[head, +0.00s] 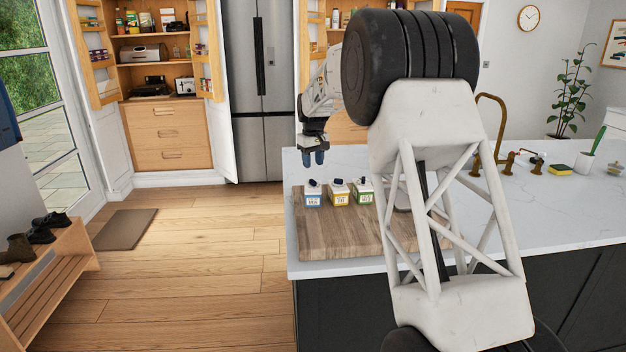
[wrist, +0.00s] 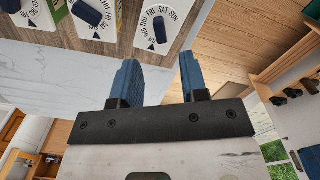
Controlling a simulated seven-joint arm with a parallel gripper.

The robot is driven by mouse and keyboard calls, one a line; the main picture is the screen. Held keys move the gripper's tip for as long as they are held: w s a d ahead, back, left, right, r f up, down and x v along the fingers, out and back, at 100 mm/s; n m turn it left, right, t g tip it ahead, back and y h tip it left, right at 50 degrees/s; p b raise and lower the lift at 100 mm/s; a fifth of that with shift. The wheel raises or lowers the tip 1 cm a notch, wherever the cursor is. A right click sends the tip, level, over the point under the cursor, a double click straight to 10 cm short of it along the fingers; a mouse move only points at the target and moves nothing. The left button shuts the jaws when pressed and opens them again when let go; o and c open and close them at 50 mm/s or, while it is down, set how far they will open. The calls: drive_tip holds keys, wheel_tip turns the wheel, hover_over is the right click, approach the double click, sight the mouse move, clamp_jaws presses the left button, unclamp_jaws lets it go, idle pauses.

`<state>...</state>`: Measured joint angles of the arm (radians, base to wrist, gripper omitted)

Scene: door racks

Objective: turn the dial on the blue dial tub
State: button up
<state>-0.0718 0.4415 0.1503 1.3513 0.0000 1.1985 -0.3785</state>
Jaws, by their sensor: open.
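The blue dial tub (head: 312,198) is a small white box with a blue label, at the left end of a row of tubs on a wooden board. A dark knob shows on its top. In the wrist view its dial (wrist: 158,31) has a dark blue knob on a white face with day names around it, near the top edge. My gripper (head: 313,157) is above the blue dial tub, pointing down and apart from it. In the wrist view my gripper (wrist: 158,68) has its two blue fingers spread with nothing between them.
A yellow-labelled tub (head: 338,197) and a green-labelled tub (head: 362,195) stand close to the right. The wooden board (head: 335,238) lies on the white island counter (head: 540,215), near its left edge. A brass tap (head: 490,130) stands farther right. My arm hides part of the counter.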

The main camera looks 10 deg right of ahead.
sight(313, 180)
drive_tip(key=shift+f, duration=3.45)
clamp_jaws()
